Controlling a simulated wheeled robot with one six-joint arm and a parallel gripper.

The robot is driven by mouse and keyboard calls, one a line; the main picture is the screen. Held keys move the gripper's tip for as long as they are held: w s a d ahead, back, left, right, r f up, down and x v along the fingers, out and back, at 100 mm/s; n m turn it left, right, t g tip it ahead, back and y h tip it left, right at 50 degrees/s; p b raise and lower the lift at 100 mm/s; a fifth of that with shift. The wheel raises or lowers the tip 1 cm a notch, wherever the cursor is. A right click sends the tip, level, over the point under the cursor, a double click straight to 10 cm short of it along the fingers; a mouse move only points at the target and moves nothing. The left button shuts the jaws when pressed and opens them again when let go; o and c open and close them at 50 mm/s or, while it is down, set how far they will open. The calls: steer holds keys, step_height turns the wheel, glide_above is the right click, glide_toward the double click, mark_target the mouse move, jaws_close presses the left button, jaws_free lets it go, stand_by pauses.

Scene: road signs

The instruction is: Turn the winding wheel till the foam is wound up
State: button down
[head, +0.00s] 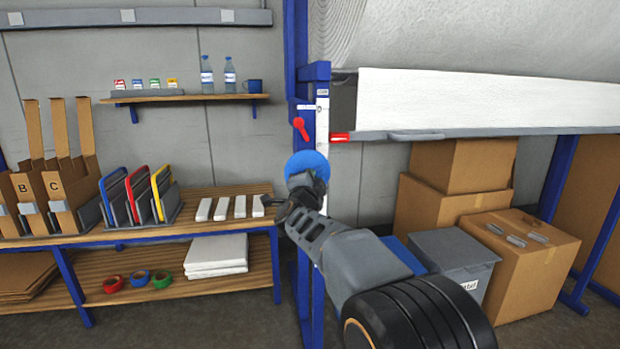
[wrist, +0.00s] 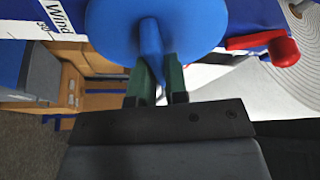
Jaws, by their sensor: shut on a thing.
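The winding wheel (head: 307,164) is a blue disc on the blue frame post, in the middle of the head view. It also fills the top of the wrist view (wrist: 190,28). My gripper (head: 301,184) is in front of it. In the wrist view its green fingers (wrist: 160,84) are shut on the wheel's blue handle (wrist: 151,42), which sticks out from the disc. The white foam (head: 470,100) hangs as a flat sheet below a large roll (head: 480,35) at the upper right. The roll's layered end shows in the wrist view (wrist: 298,75).
A red lever (head: 300,128) sits on the post just above the wheel. A grey bar (head: 470,135) runs under the sheet's lower edge. Boxes (head: 455,205) and a grey bin (head: 452,258) stand below. A wooden bench (head: 150,232) stands at the left.

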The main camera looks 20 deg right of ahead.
steer(key=shift+r+m+g, duration=0.1)
steer(key=shift+m+g, duration=0.2)
steer(key=shift+m, duration=0.3)
steer(key=c, duration=1.1)
jaws_free()
steer(key=shift+c, duration=0.2)
steer(key=p+v, duration=0.1)
steer(key=v, duration=1.2)
steer(key=shift+s+a, duration=0.25)
